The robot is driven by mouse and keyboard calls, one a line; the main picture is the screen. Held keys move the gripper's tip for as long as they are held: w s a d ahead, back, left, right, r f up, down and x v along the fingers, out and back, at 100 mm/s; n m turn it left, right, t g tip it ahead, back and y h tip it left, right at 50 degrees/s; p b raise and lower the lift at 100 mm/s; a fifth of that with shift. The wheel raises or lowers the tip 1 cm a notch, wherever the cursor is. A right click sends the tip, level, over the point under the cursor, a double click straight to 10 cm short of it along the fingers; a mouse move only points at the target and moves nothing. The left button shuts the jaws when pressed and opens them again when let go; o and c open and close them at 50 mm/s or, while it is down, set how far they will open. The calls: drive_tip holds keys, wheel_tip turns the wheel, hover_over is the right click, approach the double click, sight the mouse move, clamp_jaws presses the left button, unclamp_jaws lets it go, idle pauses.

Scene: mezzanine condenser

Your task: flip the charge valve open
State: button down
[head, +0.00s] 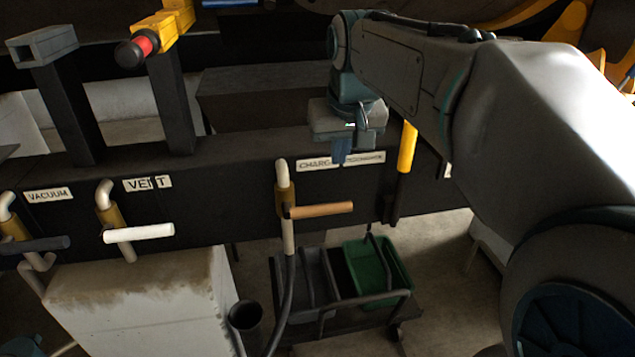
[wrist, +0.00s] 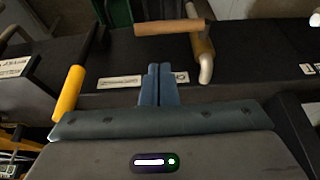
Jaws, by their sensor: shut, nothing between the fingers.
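The charge valve (head: 284,195) is a brass-coloured body on a pale pipe on the dark panel. Its orange-tan handle (head: 322,209) lies level and points right in the head view. A partly covered label starting "CHARG" (head: 313,165) is above the handle. My gripper (head: 340,160) is in front of this label, above the handle and apart from it. In the wrist view my gripper (wrist: 158,68) has its two blue fingers together and empty. There the handle (wrist: 168,27) and valve body (wrist: 202,47) lie beyond the fingertips, up and to the right.
The vent valve with a white handle (head: 139,233) and the vacuum valve with a dark handle (head: 38,245) are further left. A yellow-handled lever (head: 407,148) stands right of my gripper. A cart with a green bin (head: 380,270) is below the panel.

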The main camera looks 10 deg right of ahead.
sight(330, 206)
drive_tip(key=x, duration=0.4)
drive_tip(key=p+x, duration=0.1)
drive_tip(key=x, duration=0.9)
drive_tip(key=shift+s+f, duration=0.1)
drive_tip(key=shift+s, duration=0.25)
drive_tip(key=shift+f, duration=0.1)
